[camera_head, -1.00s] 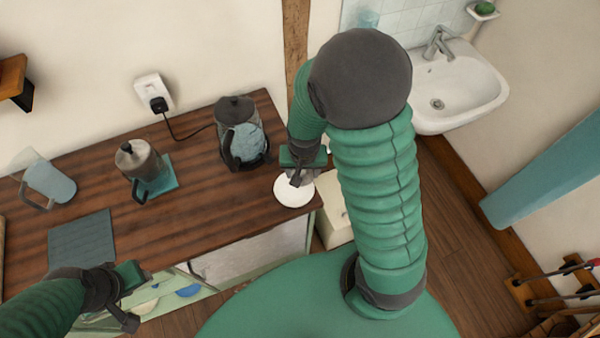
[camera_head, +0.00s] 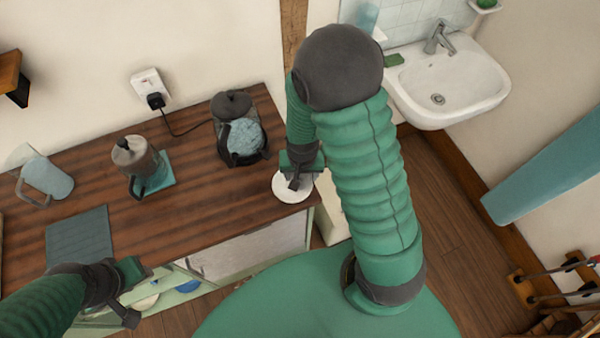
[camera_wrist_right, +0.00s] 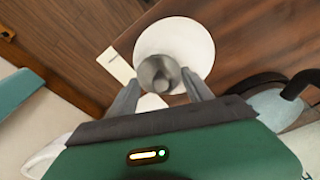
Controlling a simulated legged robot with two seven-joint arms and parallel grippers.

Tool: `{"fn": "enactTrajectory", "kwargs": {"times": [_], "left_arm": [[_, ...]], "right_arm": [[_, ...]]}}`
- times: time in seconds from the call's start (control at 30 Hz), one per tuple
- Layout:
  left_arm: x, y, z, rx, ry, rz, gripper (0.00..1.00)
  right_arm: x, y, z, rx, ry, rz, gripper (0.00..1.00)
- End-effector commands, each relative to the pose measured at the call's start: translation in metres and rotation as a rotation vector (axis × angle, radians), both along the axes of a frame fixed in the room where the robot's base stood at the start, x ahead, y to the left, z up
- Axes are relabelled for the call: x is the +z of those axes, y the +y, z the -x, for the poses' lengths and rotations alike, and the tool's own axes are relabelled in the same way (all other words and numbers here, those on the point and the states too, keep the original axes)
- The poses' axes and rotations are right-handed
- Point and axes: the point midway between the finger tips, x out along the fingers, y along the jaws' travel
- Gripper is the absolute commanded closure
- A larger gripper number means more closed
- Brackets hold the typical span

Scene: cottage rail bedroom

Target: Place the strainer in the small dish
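The small white dish (camera_head: 283,194) is at the right front end of the wooden counter. It also shows as a white disc in the right wrist view (camera_wrist_right: 190,38). My right gripper (camera_head: 294,183) is over the dish, pointing down. In the right wrist view its fingertips touch both sides of the grey metal strainer (camera_wrist_right: 158,73), which overlaps the dish's near edge in that picture. Whether the strainer touches the dish cannot be told. My left gripper (camera_head: 128,298) is at the counter's front edge, away from the dish; its fingers are unclear.
On the counter (camera_head: 200,190) are a dark kettle (camera_head: 240,135), a metal pot (camera_head: 135,165) by a teal mat, a glass jug (camera_head: 45,180) and a dark cloth (camera_head: 80,238). A cord runs from the kettle to a wall socket. A sink (camera_head: 450,85) is at the right.

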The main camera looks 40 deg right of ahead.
Motion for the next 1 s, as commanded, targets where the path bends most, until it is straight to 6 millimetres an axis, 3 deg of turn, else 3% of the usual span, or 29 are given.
{"fn": "enactTrajectory", "kwargs": {"times": [0.13,0.47,0.57,0.8,1.0], "left_arm": [[0.000,0.000,0.000,0.000,0.000,0.000,0.64],[0.005,0.000,0.000,0.000,0.000,0.000,0.64],[0.013,0.000,0.000,0.000,0.000,0.000,0.64],[0.022,0.000,0.000,0.000,0.000,0.000,0.64],[0.029,0.000,0.000,0.000,0.000,0.000,0.64]], "right_arm": [[0.001,0.000,0.000,0.000,-0.001,0.001,0.22],[0.006,0.001,0.000,0.000,-0.001,0.001,0.22],[0.022,0.001,-0.001,0.001,-0.004,0.001,0.22],[0.085,0.007,0.007,0.005,-0.008,0.001,0.22],[0.123,0.010,0.012,0.003,-0.004,0.000,0.22]]}}
